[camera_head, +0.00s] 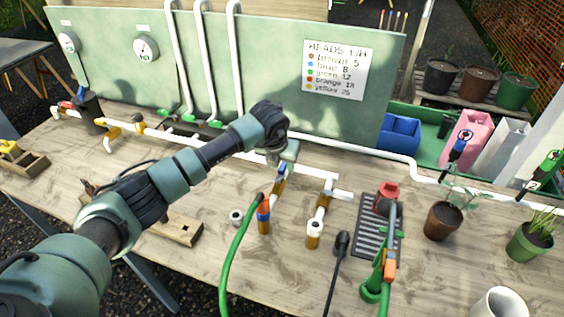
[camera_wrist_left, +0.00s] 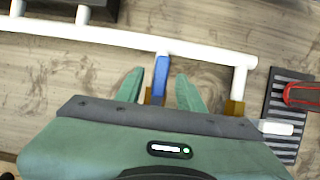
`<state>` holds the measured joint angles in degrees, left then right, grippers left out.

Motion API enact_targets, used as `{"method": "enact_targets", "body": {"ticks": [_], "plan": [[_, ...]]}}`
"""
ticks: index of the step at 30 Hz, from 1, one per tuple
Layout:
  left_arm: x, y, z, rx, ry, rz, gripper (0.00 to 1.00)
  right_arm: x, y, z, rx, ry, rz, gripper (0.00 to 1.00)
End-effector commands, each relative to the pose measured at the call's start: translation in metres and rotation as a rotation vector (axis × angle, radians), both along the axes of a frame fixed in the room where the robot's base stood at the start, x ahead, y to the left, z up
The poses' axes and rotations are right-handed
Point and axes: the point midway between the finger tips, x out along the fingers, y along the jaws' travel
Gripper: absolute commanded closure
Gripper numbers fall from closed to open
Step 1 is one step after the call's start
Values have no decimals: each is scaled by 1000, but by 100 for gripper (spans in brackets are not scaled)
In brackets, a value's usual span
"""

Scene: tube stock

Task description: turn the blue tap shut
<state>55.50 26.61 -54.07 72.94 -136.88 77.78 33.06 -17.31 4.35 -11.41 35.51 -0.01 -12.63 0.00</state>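The blue tap's lever (camera_wrist_left: 160,77) shows in the left wrist view, pointing down the picture from the white pipe (camera_wrist_left: 110,38), in line with its short branch. My left gripper (camera_wrist_left: 158,90) is open. Its two green fingers stand on either side of the blue lever, with a gap visible on both sides. In the head view, my left gripper (camera_head: 284,165) is above the white pipe's branch and covers most of the tap. My right gripper is in neither view.
Another brass branch (camera_head: 316,225) stands to the right. A black drain grate (camera_head: 368,215), red fitting (camera_head: 386,195) and potted plant (camera_head: 440,222) lie further right. A green panel (camera_head: 230,75) rises behind.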

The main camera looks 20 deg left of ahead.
Motion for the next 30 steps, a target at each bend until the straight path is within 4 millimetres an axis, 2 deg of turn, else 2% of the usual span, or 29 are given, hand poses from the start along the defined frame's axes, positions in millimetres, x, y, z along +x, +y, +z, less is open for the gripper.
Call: {"method": "enact_targets", "body": {"ticks": [6, 7, 10, 11, 30], "plan": [[0, 0, -1, -1, 0, -1, 62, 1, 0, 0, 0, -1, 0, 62], [0, 0, -1, -1, 0, -1, 67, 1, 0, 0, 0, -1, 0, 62], [0, 0, -1, -1, 0, -1, 95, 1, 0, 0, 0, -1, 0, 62], [0, 0, -1, -1, 0, -1, 100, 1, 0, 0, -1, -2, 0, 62], [0, 0, 0, -1, -1, 0, 100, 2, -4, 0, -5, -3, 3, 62]]}}
